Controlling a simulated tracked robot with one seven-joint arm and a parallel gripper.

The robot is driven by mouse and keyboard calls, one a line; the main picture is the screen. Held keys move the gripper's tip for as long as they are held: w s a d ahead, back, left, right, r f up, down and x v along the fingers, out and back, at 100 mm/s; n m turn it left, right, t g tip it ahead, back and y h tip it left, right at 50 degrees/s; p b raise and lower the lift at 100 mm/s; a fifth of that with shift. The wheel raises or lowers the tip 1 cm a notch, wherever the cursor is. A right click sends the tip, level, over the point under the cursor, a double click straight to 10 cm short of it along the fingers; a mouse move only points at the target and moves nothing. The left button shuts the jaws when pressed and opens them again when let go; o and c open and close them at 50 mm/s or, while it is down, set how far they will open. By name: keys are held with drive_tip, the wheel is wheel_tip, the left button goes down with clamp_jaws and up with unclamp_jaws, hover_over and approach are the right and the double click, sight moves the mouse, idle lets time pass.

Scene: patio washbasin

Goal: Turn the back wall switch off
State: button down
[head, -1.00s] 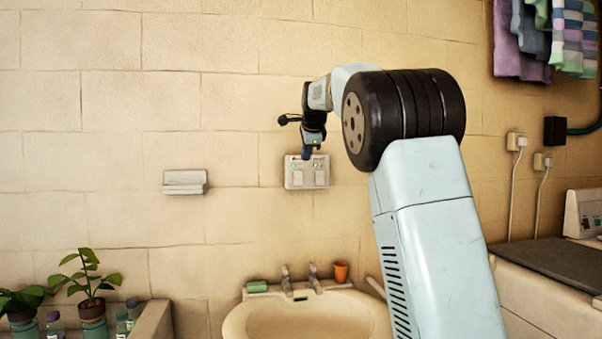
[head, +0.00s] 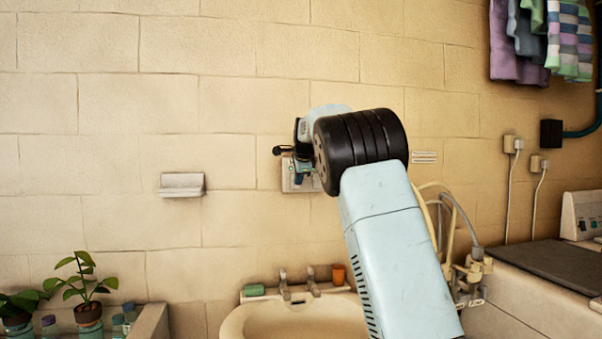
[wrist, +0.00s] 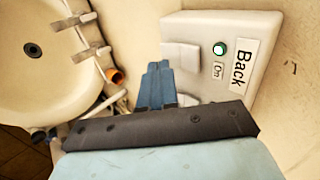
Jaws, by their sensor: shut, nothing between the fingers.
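The white switch plate (head: 288,177) is on the tiled back wall above the basin, mostly hidden behind my arm in the head view. In the wrist view, the plate (wrist: 262,27) carries a label reading "Back" (wrist: 241,66), a lit green lamp (wrist: 219,48) and an "On" mark. A pale rocker (wrist: 180,55) sticks out beside the lamp. My gripper (wrist: 157,68) is shut and empty, its blue fingertips beside the rocker; I cannot tell whether they touch it. In the head view my gripper (head: 299,181) is in front of the plate.
The basin (head: 250,321) with two taps, a green soap and an orange cup (head: 338,274) is below. A soap holder (head: 182,185) is on the wall at left. Potted plants (head: 88,307) stand at lower left. Pipes and cables (head: 470,265) are right of my arm.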

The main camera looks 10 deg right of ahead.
drive_tip(key=shift+w+f, duration=0.2)
drive_tip(key=shift+w, duration=0.4)
drive_tip(key=shift+w+f, duration=0.2)
drive_tip(key=shift+w, duration=0.35)
drive_tip(key=shift+r, duration=0.75)
